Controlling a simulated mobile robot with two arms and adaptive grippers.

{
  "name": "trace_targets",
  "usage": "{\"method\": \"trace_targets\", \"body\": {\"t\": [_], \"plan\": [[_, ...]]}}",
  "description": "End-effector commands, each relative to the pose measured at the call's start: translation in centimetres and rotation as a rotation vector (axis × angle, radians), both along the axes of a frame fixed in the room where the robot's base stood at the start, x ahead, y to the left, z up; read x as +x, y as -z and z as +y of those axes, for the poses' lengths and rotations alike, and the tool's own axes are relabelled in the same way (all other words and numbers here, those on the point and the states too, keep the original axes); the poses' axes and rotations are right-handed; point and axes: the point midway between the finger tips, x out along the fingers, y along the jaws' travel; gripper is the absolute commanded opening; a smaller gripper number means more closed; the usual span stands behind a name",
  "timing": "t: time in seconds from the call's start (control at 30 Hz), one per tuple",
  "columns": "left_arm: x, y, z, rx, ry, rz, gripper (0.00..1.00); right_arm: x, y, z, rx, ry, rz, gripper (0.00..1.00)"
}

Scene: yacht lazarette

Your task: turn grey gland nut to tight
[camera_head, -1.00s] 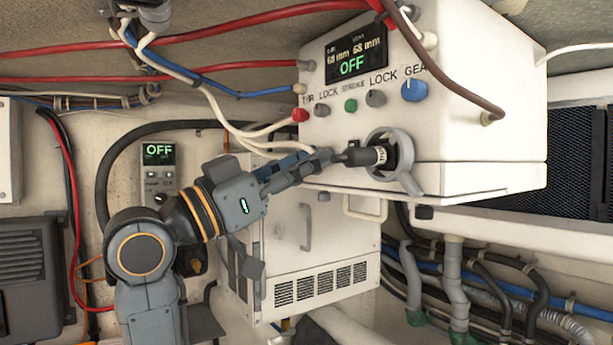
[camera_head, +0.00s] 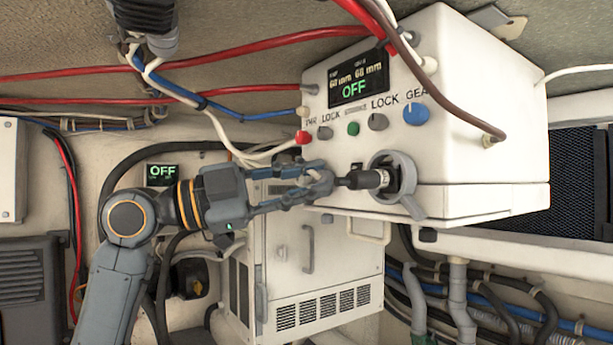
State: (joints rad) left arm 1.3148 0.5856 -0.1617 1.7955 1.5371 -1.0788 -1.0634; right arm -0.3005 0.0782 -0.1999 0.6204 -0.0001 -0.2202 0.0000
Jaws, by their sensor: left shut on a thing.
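A dark plug (camera_head: 368,180) with a white label sticks out to the left from a grey ring with a lever (camera_head: 412,203) on the white box's front. A thin stem runs from the plug to my left gripper (camera_head: 321,181). My left gripper is shut at the stem's end, around what appears to be the grey gland nut (camera_head: 338,182). The fingers hide most of the nut, so its angle and tightness cannot be read. The ring's lever points down and right. My right gripper is not in view.
The white box (camera_head: 480,110) has a display reading OFF (camera_head: 357,84) and a row of knobs above the plug. Red hoses (camera_head: 230,42) and other cables hang close above my arm. A vented white cabinet (camera_head: 320,260) stands below.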

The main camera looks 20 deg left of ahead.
Motion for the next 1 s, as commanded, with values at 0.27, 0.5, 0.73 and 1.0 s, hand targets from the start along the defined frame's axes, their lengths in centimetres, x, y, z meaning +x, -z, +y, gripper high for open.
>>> {"method": "trace_targets", "body": {"t": [0.27,0.5,0.73,1.0], "plan": [[0.1,-0.3,0.1,0.141,-0.002,-0.109,0.00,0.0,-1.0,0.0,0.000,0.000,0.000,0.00],[0.1,-0.3,0.1,0.204,-0.002,-0.160,0.00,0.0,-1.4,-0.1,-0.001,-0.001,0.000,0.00],[0.1,-0.2,0.1,0.223,-0.001,-0.175,0.00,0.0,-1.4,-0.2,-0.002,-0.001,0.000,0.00],[0.0,-0.2,0.1,0.223,-0.001,-0.175,0.00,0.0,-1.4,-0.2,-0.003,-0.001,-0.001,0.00]]}}
